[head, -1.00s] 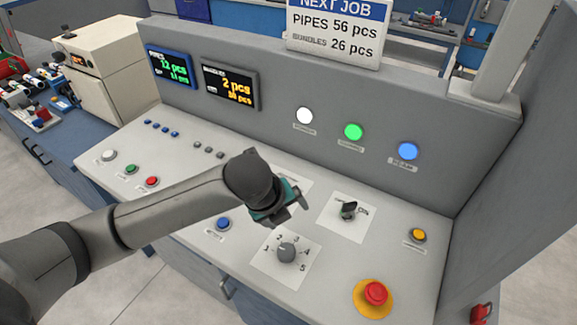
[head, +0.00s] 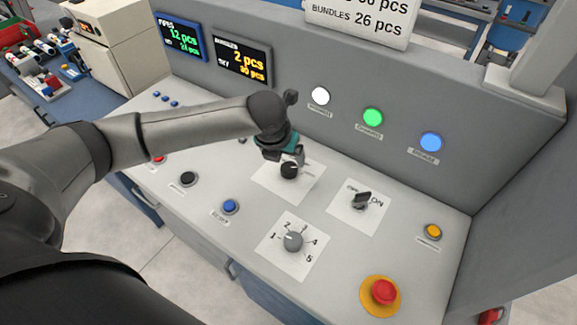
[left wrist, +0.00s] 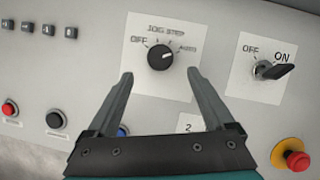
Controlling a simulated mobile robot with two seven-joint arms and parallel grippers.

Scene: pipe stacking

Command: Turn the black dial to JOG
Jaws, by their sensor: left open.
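The black dial (left wrist: 160,57) is on a white label plate (left wrist: 135,70) in the left wrist view, marked OFF, JOG, STEP and AUTO. A small pale mark on the dial seems to face right, toward AUTO, but it is hard to tell. My left gripper (left wrist: 160,76) is open and empty, its fingertips apart on either side of the dial's line and short of it. In the head view the dial (head: 290,170) shows just below my left gripper (head: 282,154), which partly hides it and its plate. My right gripper is not in view.
An OFF/ON switch (head: 362,200) stands right of the dial, and a grey numbered knob (head: 293,241) in front. A blue button (head: 230,206), a yellow button (head: 432,231) and a red emergency button (head: 383,291) share the panel. Lamps and displays line the upright back wall.

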